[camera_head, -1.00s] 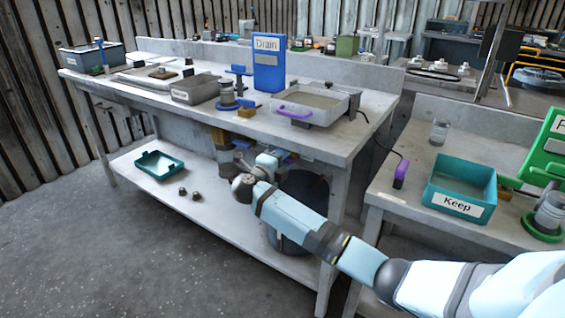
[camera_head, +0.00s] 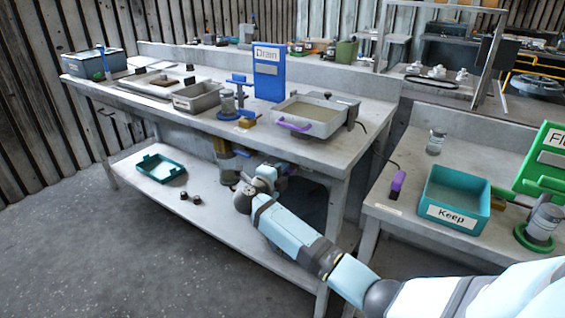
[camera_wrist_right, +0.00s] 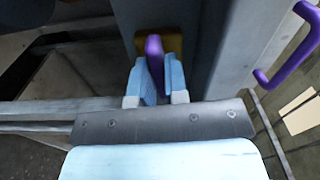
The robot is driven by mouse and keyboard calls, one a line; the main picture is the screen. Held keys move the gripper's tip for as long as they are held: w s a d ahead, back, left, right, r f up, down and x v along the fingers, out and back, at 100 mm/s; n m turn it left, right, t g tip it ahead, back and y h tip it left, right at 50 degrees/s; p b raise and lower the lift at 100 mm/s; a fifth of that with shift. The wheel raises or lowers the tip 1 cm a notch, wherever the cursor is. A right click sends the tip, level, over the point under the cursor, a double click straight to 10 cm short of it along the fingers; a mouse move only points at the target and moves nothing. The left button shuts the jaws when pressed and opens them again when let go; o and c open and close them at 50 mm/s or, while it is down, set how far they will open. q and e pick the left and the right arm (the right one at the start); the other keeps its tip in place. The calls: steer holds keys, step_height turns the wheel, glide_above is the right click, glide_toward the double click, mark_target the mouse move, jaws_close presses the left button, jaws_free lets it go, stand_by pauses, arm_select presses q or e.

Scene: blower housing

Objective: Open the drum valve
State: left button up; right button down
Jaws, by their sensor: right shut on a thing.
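In the right wrist view, the two light-blue fingers of my right gripper (camera_wrist_right: 160,78) are closed around a purple lever (camera_wrist_right: 154,48), one finger on each side. A brass-coloured body (camera_wrist_right: 174,43) shows just behind the lever; I take these for the drum valve. In the head view, my right gripper (camera_head: 268,172) reaches under the front edge of the workbench (camera_head: 330,152). The dark drum (camera_head: 313,200) under the bench is partly hidden by my right arm. How far the valve is turned cannot be told. My left gripper is out of view.
A tray (camera_head: 335,122) with a purple handle (camera_head: 293,126) stands on the bench above, beside a blue Drain sign (camera_head: 268,72). A teal tray (camera_head: 160,167) lies on the lower shelf. A teal Keep bin (camera_head: 452,212) stands on the right table.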

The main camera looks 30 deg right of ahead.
arm_select(q)
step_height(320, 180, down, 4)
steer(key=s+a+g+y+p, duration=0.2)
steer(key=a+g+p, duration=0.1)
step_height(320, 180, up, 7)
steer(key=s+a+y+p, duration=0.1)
steer(key=p, duration=1.6)
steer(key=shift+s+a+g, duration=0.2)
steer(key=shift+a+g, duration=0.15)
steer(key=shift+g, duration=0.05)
arm_select(e)
steer(key=n, duration=1.4)
steer(key=shift+n, duration=0.3)
arm_select(q)
steer(key=shift+p, duration=0.35)
arm_select(e)
steer(key=shift+n, duration=0.3)
steer(key=c, duration=1.1)
jaws_free()
steer(key=shift+c, duration=0.2)
